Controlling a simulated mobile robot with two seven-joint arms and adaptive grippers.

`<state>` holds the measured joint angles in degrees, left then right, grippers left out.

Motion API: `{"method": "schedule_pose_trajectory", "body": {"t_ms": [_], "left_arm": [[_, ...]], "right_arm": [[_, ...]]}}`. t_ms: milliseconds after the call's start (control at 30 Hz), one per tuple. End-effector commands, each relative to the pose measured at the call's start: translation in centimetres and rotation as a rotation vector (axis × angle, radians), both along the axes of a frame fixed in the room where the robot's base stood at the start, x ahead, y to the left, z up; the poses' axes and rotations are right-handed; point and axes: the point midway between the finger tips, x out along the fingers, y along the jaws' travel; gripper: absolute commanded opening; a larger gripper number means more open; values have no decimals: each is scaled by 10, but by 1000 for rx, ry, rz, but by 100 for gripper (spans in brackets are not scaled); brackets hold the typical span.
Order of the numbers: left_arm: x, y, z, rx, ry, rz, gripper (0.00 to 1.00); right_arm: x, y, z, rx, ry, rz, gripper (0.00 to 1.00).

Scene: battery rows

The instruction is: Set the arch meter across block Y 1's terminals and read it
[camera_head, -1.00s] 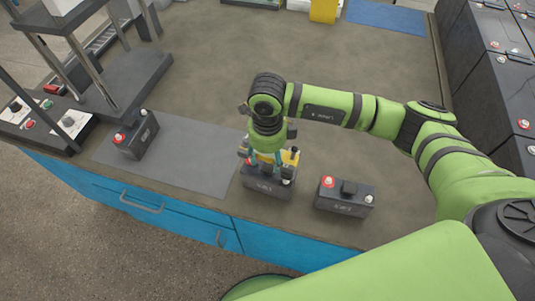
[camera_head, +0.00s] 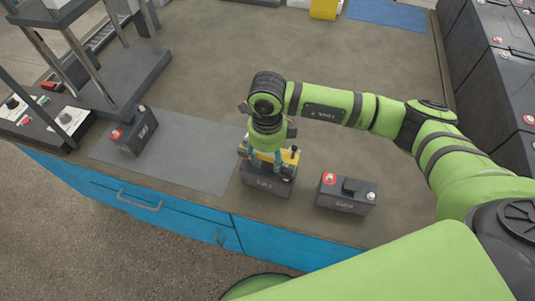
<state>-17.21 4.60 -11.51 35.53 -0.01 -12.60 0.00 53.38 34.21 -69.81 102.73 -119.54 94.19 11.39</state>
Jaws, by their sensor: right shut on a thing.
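My right gripper (camera_head: 265,160) points down and is shut on the yellow arch meter (camera_head: 291,158). The meter is over the top of the middle dark block (camera_head: 267,184), close above it or touching; I cannot tell which. The gripper and meter hide most of that block's top and its terminals. A second dark block (camera_head: 346,195) with a red and a pale terminal stands to the right. The block labels are too small to read surely, and no meter reading is visible. My left gripper is out of view.
The blocks stand near the front edge of the brown bench (camera_head: 350,80) with blue drawers (camera_head: 150,205). A grey mat (camera_head: 195,155) lies left of the middle block. A dark stand (camera_head: 130,80) and a switch panel (camera_head: 50,122) are at the left.

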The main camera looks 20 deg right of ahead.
Motion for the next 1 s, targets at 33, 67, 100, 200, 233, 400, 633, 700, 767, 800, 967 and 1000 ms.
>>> {"method": "schedule_pose_trajectory", "body": {"t_ms": [33,67,100,200,233,400,633,700,767,800,967,1000], "left_arm": [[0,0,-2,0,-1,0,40],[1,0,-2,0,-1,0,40],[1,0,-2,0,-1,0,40],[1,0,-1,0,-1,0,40],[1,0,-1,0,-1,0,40],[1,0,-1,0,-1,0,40],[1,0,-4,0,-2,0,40],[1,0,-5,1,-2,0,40],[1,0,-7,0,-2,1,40],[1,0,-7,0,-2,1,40],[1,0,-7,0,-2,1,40],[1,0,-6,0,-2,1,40]], "right_arm": [[1,0,0,1,-2,0,8],[1,0,0,1,-2,0,8],[1,0,1,1,-2,0,8],[0,0,1,1,-2,0,8],[0,0,1,1,-2,0,8],[0,0,1,1,-2,0,8],[1,0,0,1,-2,0,8],[1,0,0,1,-3,0,8],[1,0,0,1,-3,0,8],[1,0,0,1,-3,0,8],[1,0,1,2,-3,0,8],[1,0,1,2,-3,0,8]]}}
